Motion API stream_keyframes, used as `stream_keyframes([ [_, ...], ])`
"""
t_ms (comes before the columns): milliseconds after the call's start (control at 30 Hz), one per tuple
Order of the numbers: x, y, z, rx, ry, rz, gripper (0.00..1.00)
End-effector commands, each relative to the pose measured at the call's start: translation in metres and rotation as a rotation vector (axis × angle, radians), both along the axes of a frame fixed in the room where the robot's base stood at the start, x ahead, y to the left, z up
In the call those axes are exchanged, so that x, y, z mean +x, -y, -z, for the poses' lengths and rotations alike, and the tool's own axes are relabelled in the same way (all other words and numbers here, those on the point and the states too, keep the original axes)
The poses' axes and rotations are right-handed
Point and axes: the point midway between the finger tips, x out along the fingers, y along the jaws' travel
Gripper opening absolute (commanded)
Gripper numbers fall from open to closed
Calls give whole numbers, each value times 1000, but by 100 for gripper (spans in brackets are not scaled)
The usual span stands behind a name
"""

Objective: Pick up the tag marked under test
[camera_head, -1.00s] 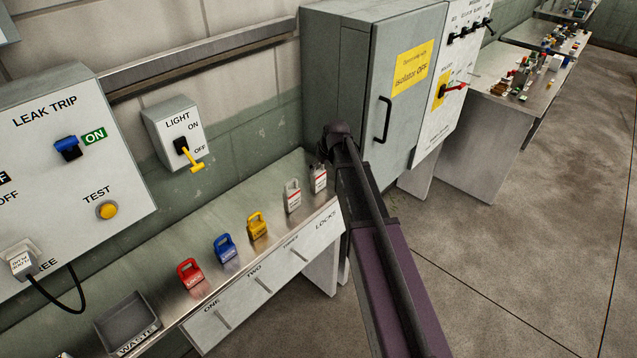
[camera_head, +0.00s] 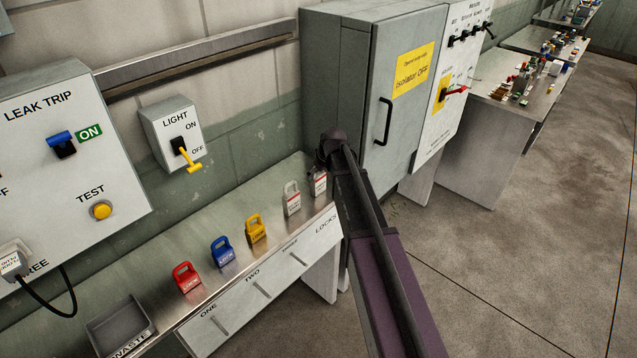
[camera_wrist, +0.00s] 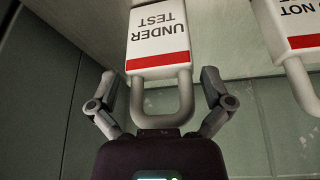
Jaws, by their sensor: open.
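The under test tag (camera_wrist: 158,40) is a white block with a red band and a grey shackle. It appears upside down in the wrist view. My gripper (camera_wrist: 158,78) is open, with one finger on each side of the shackle and a gap at each side. In the head view the tag (camera_head: 319,185) looks to be the right one of two white tags, standing on the steel shelf beside the end of my arm. My fingers are hard to make out there.
A second white tag (camera_head: 292,200) stands close to the left; it shows in the wrist view (camera_wrist: 291,28) with "NOT" legible. Yellow (camera_head: 255,230), blue (camera_head: 222,251) and red (camera_head: 186,278) locks line the shelf. A grey cabinet (camera_head: 345,90) stands just right.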

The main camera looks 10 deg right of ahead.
Motion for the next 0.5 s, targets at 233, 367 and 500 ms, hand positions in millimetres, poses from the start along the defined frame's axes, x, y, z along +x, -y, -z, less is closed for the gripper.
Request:
stream_keyframes([
  [233,0,0,0,0,0,0,50],
  [367,0,0,0,0,0,0,26],
  [500,0,1,0,0,0,1,26],
])
